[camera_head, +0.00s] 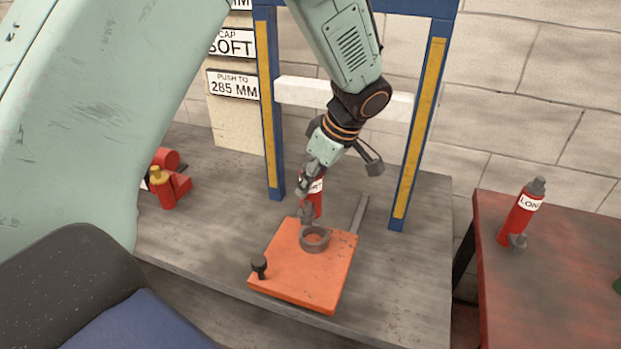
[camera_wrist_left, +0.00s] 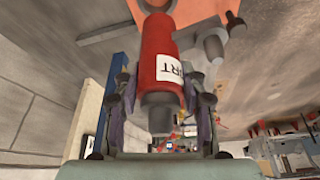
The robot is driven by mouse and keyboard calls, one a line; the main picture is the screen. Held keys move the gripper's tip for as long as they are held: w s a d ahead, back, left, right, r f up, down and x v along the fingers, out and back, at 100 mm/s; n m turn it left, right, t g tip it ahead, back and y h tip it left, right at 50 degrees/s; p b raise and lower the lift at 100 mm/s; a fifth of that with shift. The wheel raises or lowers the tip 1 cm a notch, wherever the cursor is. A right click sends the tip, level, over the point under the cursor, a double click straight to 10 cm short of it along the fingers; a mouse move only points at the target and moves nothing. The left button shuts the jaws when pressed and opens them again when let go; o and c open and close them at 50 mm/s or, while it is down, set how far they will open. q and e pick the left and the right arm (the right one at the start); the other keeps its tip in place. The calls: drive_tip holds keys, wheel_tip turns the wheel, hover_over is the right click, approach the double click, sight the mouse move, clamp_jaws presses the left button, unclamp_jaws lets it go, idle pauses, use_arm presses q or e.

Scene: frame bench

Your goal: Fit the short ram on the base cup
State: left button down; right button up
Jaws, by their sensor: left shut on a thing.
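The short ram (camera_head: 313,193) is a red cylinder with a white label and grey ends. My left gripper (camera_head: 308,182) is shut on it and holds it roughly upright over the bench. In the left wrist view the ram (camera_wrist_left: 160,55) sits between the fingers of my left gripper (camera_wrist_left: 162,92), with part of its label showing. The base cup (camera_head: 314,239) is a grey ring on an orange plate (camera_head: 290,275). The ram's lower end shows just above and behind the cup's rim in the picture; I cannot tell the exact gap. My right gripper is out of view.
A blue press frame (camera_head: 408,170) with yellow strips and a white crossbar (camera_head: 305,92) stands behind the plate. A dark knob (camera_head: 259,265) rises from the plate's left corner. A red pump (camera_head: 168,182) sits at left.

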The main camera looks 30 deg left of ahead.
sight(316, 200)
use_arm(q)
drive_tip(key=shift+w+d+r, duration=0.1)
drive_tip(key=shift+d+r, duration=0.25)
drive_tip(key=shift+d, duration=0.25)
drive_tip(key=shift+w+a+f, duration=0.2)
drive_tip(key=shift+a+f, duration=0.1)
drive_tip(key=shift+a, duration=0.2)
drive_tip(key=shift+s+d, duration=0.15)
drive_tip(key=shift+d, duration=0.15)
drive_tip(key=shift+f+b, duration=0.2)
drive_tip(key=shift+b, duration=0.2)
drive_tip(key=shift+d+b+x, duration=0.2)
drive_tip(key=shift+b+x, duration=0.45)
drive_tip(key=shift+x, duration=0.35)
drive_tip(key=shift+d+f+b, duration=0.15)
drive_tip(key=shift+f+b, duration=0.75)
drive_tip(key=shift+f, duration=0.2)
drive_tip(key=shift+f+b, duration=0.3)
drive_tip(key=shift+f, duration=0.3)
drive_tip(key=shift+r, duration=0.15)
